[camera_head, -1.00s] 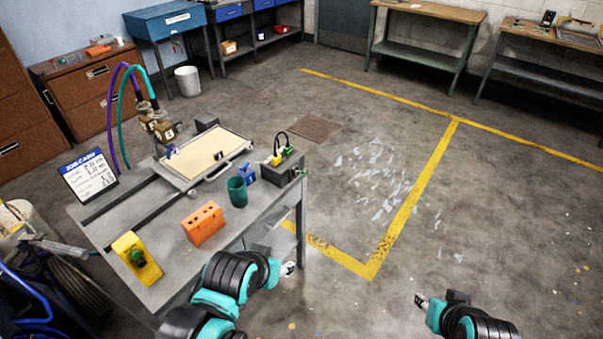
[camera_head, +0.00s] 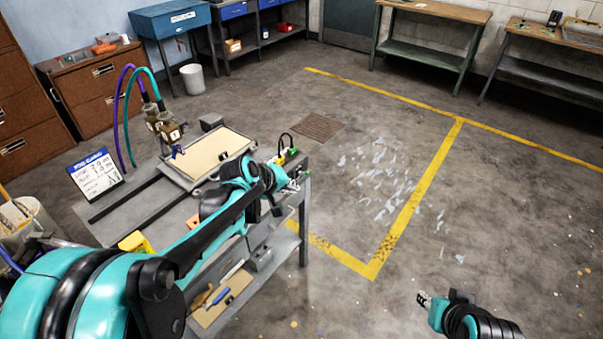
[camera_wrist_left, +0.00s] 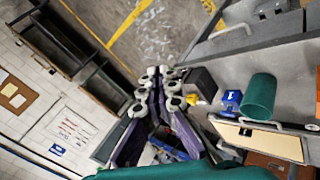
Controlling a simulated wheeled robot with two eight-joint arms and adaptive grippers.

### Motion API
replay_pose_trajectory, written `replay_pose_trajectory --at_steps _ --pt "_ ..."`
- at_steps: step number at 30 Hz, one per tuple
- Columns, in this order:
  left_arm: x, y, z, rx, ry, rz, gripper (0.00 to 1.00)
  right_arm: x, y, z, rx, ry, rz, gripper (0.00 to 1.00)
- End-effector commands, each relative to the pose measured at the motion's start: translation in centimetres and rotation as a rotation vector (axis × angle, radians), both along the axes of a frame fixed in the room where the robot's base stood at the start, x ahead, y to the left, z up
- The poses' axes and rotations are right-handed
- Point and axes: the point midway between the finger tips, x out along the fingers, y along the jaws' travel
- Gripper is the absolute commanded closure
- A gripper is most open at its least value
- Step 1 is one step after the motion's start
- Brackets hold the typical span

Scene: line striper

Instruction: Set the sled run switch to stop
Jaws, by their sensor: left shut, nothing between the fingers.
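A dark control box (camera_head: 301,163) with yellow and green parts on top stands at the right end of the grey bench, partly hidden behind my left wrist. The left wrist view shows the dark box (camera_wrist_left: 204,80) and a yellow part beside it. My left gripper (camera_wrist_left: 166,74) is shut and empty, with its fingertips left of the box in that view. A yellow box (camera_head: 136,242) at the bench's near side is mostly covered by my left arm; its green knob is hidden. My right gripper (camera_head: 423,299) is over open floor; its finger opening is unclear.
A framed tray (camera_head: 215,155) lies on the bench (camera_head: 125,212). In the left wrist view, a green cup (camera_wrist_left: 259,96) and a blue object (camera_wrist_left: 231,101) stand near the dark box. Tools lie on the lower shelf (camera_head: 215,308). The floor right of the bench is clear.

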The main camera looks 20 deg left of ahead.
Motion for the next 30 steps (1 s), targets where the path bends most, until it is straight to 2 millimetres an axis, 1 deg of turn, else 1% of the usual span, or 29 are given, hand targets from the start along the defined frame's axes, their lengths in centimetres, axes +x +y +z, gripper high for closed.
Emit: replay_pose_trajectory --at_steps 1,6,9,12,15,18,22,30 --pt "1.7 1.0 -0.5 -0.045 0.0 0.035 1.0 0.0 0.0 0.3 0.0 0.0 0.0 0.64" --pt "6.5 3.7 -2.9 -0.212 -0.007 0.147 1.0 0.0 0.0 0.7 0.0 0.0 0.0 0.64" --pt "8.7 5.4 -4.5 -0.302 -0.011 0.206 1.0 0.0 0.0 0.9 0.0 0.0 0.0 0.64" --pt "10.3 6.8 -6.1 -0.374 -0.015 0.252 1.0 0.0 0.0 1.1 0.0 0.0 0.0 0.64" --pt "11.3 7.9 -7.2 -0.428 -0.017 0.285 1.0 0.0 0.0 1.2 0.0 0.0 0.0 0.64" --pt "11.9 8.4 -8.0 -0.461 -0.018 0.304 1.0 0.0 0.0 1.3 0.0 0.0 0.0 0.64" --pt "12.1 8.7 -8.3 -0.478 -0.02 0.313 1.0 0.0 0.0 1.3 0.0 0.0 0.0 0.64" --pt "12.1 8.7 -8.3 -0.477 -0.02 0.313 1.0 0.0 0.0 1.3 0.0 0.0 0.0 0.64"
